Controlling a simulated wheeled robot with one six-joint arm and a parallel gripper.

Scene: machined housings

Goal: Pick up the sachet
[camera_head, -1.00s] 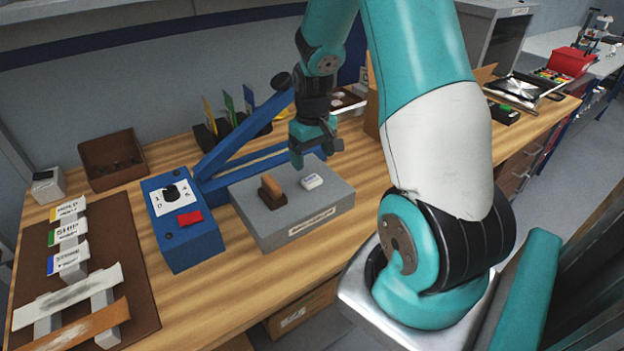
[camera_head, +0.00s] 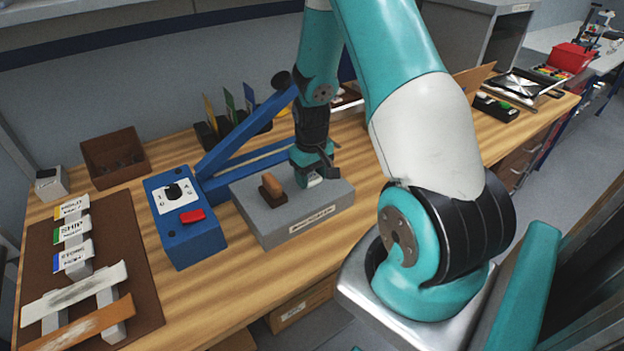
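A small white item, which looks like the sachet (camera_head: 315,182), lies on top of a grey block (camera_head: 275,222) on the wooden bench. My gripper (camera_head: 314,174) points down and is low over it, with its fingers at the white item and hiding part of it. Whether the fingers touch the item or have closed on it cannot be told at this size. A brown wooden-handled piece (camera_head: 272,188) stands on the same block, a little left of my gripper.
A blue device with a dial (camera_head: 187,222) and slanted blue arm stands left of the block. A brown mat (camera_head: 140,290) with labelled blocks lies at far left. A brown bin (camera_head: 115,157) stands behind. Bare bench (camera_head: 235,290) lies in front of the grey block.

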